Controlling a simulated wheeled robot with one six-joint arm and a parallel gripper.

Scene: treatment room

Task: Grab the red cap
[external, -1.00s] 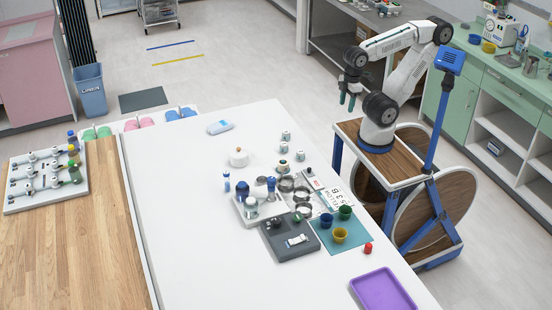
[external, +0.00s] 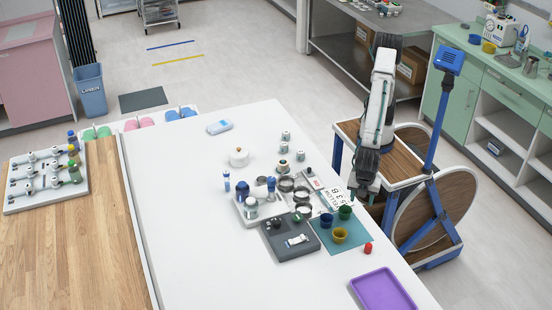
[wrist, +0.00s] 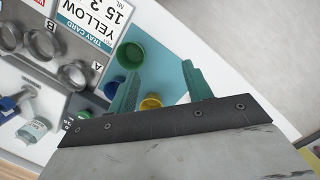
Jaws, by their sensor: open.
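The red cap (external: 368,248) stands on the white table, just right of the teal mat's front right corner. It does not show in the wrist view, where my gripper's body may hide it. My gripper (external: 364,198) points down near the table's right edge, beyond the cap in the external view and apart from it. Its two teal fingers (wrist: 160,70) are spread open and empty in the wrist view.
Green (external: 345,212), blue (external: 326,220) and yellow (external: 340,235) cups stand on the teal mat (external: 358,240) beside the cap. A purple tray (external: 382,291) lies nearer the front. A tray card (wrist: 93,28) and metal rings (wrist: 75,74) are left of my fingers.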

